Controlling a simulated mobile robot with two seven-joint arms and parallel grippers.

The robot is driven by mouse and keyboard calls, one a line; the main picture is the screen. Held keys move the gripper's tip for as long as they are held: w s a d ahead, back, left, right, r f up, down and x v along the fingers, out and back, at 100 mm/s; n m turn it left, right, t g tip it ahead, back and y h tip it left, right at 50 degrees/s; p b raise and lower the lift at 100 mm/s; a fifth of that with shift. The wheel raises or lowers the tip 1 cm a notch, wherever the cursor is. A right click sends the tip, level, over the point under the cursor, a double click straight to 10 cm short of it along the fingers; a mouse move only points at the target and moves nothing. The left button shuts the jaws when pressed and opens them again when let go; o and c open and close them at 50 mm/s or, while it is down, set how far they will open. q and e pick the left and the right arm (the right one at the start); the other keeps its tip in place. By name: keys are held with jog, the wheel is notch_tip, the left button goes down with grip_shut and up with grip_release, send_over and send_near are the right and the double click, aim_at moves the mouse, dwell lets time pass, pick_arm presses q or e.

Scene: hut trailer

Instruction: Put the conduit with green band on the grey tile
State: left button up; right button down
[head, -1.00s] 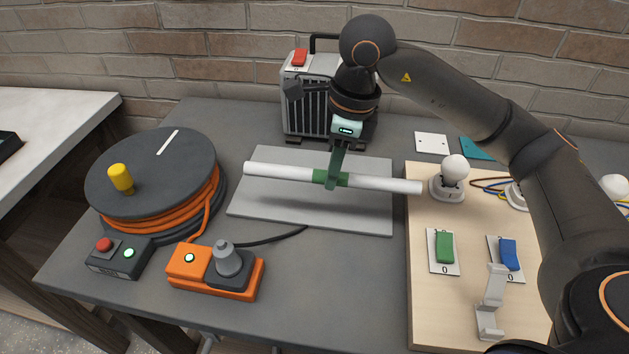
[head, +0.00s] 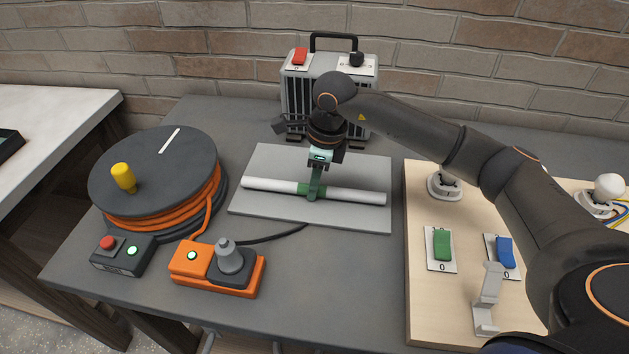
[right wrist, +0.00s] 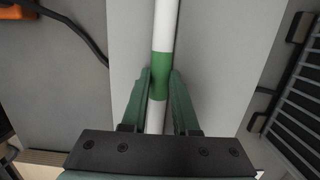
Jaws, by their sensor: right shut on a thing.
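The conduit (head: 352,195) is a long white tube with a green band at its middle. It lies lengthwise across the grey tile (head: 270,213) in the head view, low over or touching it; I cannot tell which. My right gripper (head: 313,192) is shut on the conduit at the green band. In the right wrist view the conduit (right wrist: 165,30) runs between the two green fingers (right wrist: 158,92), with the tile (right wrist: 215,60) behind it. My left gripper is not in view.
A grey heater (head: 297,92) stands behind the tile. A cable reel (head: 150,165) and an orange socket box (head: 190,262) are to the left and front. A wooden board (head: 425,310) with switches and lamp holders lies to the right.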

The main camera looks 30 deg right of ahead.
aim_at(323, 188)
jog(key=shift+f, duration=0.2)
jog(key=c, duration=0.7)
grip_release()
jog(key=shift+r, duration=0.15)
jog(key=shift+r, duration=0.25)
jog(key=r, duration=0.4)
jog(key=d+r, duration=0.1)
jog(key=r, duration=0.2)
jog(key=s+r, duration=0.1)
jog(key=r, duration=0.3)
jog(key=shift+d+r+b, duration=0.2)
jog(key=shift+r+b, duration=0.1)
